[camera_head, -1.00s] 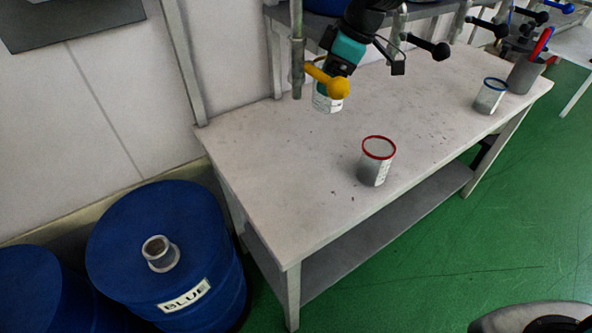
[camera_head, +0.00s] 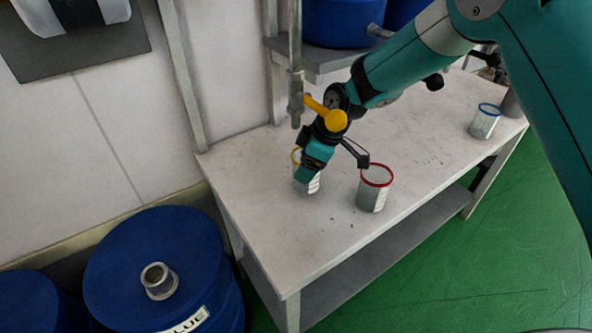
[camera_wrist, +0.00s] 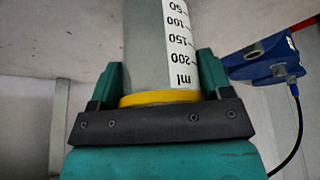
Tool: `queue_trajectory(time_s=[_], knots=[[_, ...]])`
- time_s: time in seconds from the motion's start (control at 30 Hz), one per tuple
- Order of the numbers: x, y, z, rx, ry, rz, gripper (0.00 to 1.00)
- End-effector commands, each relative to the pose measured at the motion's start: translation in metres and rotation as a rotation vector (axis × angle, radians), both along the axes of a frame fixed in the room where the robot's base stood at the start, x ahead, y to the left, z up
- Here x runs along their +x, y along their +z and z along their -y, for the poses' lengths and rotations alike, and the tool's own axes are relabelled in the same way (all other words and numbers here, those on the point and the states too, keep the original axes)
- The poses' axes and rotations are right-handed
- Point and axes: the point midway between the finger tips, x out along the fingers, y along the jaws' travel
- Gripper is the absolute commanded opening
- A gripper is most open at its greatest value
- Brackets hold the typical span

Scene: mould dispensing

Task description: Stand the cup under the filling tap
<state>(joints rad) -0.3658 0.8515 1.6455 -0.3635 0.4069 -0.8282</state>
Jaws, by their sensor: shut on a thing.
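My gripper (camera_head: 306,172) is shut on a graduated cup (camera_head: 307,186) with a yellow rim. In the wrist view the cup (camera_wrist: 148,45) sits between the two teal fingers (camera_wrist: 160,90), its yellow rim close to the gripper body and its ml scale showing. The cup looks near upright over the left part of the table. I cannot tell whether its base touches the tabletop. The filling tap (camera_head: 296,85), a grey vertical pipe with a yellow handle (camera_head: 327,112), hangs behind the cup in the head view. The gripper partly hides the cup.
A red-rimmed cup (camera_head: 373,190) stands close to the right of the held cup. A blue-rimmed cup (camera_head: 485,123) stands at the table's far right. The front left of the table (camera_head: 270,230) is clear. Blue drums (camera_head: 150,250) stand on the floor at left.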

Motion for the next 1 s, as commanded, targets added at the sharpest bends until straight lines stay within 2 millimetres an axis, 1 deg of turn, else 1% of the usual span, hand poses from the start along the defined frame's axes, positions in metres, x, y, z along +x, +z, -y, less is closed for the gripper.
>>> queue_trajectory(time_s=[0.1,0.2,0.23,0.3,0.5,0.63,0.67,0.7,0.73,0.77,1.0], knots=[[-0.012,0.002,-0.017,-0.001,0.005,-0.002,0.5],[-0.021,0.0,-0.029,-0.001,0.003,-0.002,0.5],[-0.019,-0.006,-0.027,-0.002,-0.001,-0.004,0.5],[-0.019,-0.011,-0.026,-0.001,-0.001,-0.001,0.5],[-0.018,-0.012,-0.027,0.001,0.0,0.0,0.5],[-0.018,-0.016,-0.027,0.0,0.0,-0.001,0.5],[-0.018,-0.015,-0.027,0.0,0.0,0.0,0.77],[-0.018,-0.015,-0.027,0.0,0.0,-0.001,0.86],[-0.018,-0.015,-0.027,0.0,0.0,-0.001,0.93],[-0.018,-0.015,-0.027,0.0,0.0,-0.001,0.98],[-0.018,-0.014,-0.026,0.0,0.0,-0.001,0.98]])
